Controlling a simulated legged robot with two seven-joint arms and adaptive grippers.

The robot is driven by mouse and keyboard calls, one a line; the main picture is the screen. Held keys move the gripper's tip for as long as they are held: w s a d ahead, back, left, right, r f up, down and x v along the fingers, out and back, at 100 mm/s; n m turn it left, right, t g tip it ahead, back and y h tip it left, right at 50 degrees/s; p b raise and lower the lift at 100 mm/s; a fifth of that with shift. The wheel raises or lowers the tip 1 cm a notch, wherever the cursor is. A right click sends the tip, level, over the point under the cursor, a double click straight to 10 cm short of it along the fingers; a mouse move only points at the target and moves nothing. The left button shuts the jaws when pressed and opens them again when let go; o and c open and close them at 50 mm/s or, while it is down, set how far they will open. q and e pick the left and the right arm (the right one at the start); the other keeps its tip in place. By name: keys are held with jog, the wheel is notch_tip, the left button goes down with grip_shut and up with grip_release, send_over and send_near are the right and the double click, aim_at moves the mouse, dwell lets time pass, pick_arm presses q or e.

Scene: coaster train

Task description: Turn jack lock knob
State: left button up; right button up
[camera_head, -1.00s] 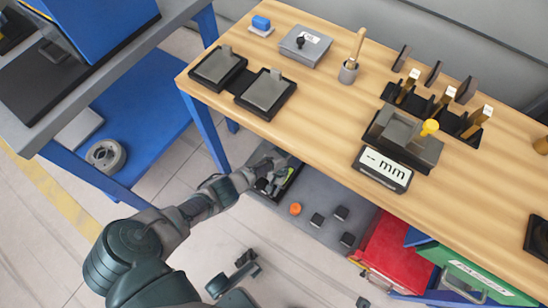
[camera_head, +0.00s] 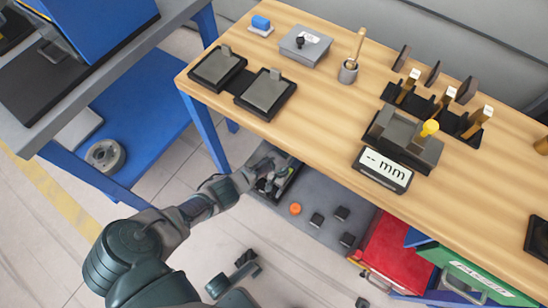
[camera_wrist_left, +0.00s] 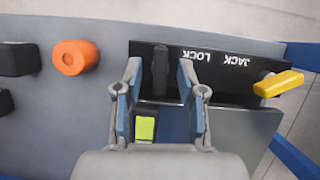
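In the left wrist view, a dark upright knob (camera_wrist_left: 160,72) stands on a black panel (camera_wrist_left: 228,85) whose white letters read JACK and LOCK upside down. My left gripper (camera_wrist_left: 160,80) is open, with one finger on each side of the knob and a gap showing on both sides. In the head view, my left gripper (camera_head: 270,180) is low beside the bench's front edge, over the same panel; the knob is hard to make out there. A dark part that looks like my right gripper (camera_head: 236,274) is at the bottom, over the floor; its fingers are unclear.
An orange knob (camera_wrist_left: 74,57) and dark blocks are left of the panel in the wrist view. A yellow handle (camera_wrist_left: 279,84) sticks out at its right. A yellow-green piece (camera_wrist_left: 145,128) lies between the finger bases. The wooden bench top (camera_head: 320,105) overhangs nearby.

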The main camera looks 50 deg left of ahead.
pick_arm(q)
jog(key=v, duration=1.1)
jog(key=shift+w+r, duration=0.3)
